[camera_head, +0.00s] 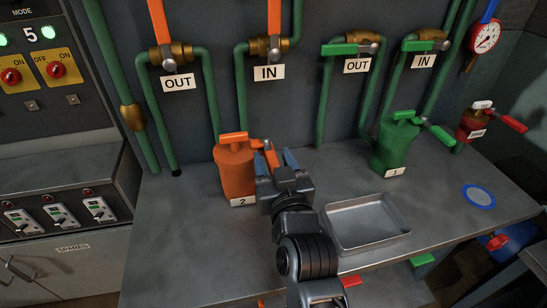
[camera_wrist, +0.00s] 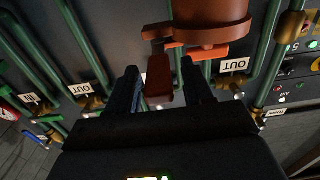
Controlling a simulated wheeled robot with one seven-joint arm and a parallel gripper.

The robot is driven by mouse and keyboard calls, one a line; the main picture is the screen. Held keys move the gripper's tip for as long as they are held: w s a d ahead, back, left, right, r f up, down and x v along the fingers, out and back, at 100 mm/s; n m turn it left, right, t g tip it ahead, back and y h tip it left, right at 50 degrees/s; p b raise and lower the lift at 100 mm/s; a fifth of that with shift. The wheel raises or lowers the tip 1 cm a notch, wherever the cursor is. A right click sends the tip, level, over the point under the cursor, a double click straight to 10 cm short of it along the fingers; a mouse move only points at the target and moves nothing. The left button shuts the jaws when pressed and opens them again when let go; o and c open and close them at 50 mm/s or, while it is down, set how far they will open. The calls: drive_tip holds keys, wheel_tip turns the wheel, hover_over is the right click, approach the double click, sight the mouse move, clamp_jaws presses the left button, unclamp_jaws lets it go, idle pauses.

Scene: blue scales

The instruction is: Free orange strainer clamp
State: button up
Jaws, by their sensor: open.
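The orange strainer (camera_head: 236,175), labelled 2, stands upright on the bench left of centre. An orange clamp bar lies across its lid, and the orange clamp handle (camera_head: 270,155) sticks out on its right side. My gripper (camera_head: 276,160) is beside the strainer, its two blue fingers spread near that handle. In the wrist view the picture is inverted. The clamp handle (camera_wrist: 160,78) shows there between the open fingers (camera_wrist: 161,88), with gaps on both sides. The strainer body (camera_wrist: 210,15) is beyond it. I cannot tell how deep the handle sits between the fingers.
An empty metal tray (camera_head: 365,222) lies right of my arm. Green pipes with orange-handled and green-handled valves line the wall. A blue-ringed disc (camera_head: 478,196) lies on the right bench.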

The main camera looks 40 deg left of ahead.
drive_tip(key=shift+w+a, duration=0.15)
drive_tip(key=shift+a, duration=0.05)
clamp_jaws()
idle(0.4)
